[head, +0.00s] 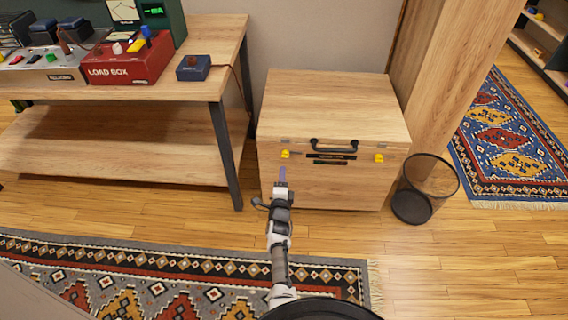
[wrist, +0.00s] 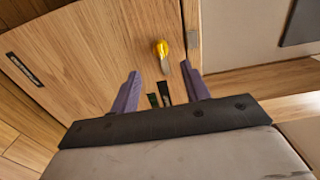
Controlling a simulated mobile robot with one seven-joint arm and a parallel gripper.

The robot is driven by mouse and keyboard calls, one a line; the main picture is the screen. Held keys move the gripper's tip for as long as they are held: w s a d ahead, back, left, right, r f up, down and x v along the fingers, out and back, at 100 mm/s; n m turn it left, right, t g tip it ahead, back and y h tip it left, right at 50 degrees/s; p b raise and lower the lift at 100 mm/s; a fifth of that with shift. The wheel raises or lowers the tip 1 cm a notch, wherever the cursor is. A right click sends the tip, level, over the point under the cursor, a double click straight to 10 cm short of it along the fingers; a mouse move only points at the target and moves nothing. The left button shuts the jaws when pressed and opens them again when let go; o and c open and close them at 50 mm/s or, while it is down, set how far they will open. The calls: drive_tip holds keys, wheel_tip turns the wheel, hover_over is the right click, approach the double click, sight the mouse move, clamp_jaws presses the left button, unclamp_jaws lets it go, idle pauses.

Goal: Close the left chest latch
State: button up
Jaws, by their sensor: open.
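The wooden chest (head: 318,185) stands against the wall with its lid down. Its left latch (head: 285,154) is a small yellow piece near the lid seam; a matching right latch (head: 379,158) sits at the other side. My gripper (head: 282,174) is just below the left latch in the head view. In the wrist view, my gripper (wrist: 162,80) is open, with two purple fingers apart and nothing held. A yellow latch (wrist: 162,48) with a pale metal tongue shows just beyond the fingertips, roughly between them. I cannot tell whether the fingers touch the chest.
A black handle (head: 333,146) is on the chest front between the latches. A wire-mesh bin (head: 425,188) stands at the chest's right. A wooden bench (head: 120,100) with a red load box (head: 125,66) is on the left. Patterned rugs lie on the floor.

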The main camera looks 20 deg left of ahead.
sight(285, 154)
drive_tip(key=shift+b+x, duration=3.15)
drive_tip(key=shift+x, duration=1.6)
drive_tip(key=c, duration=0.9)
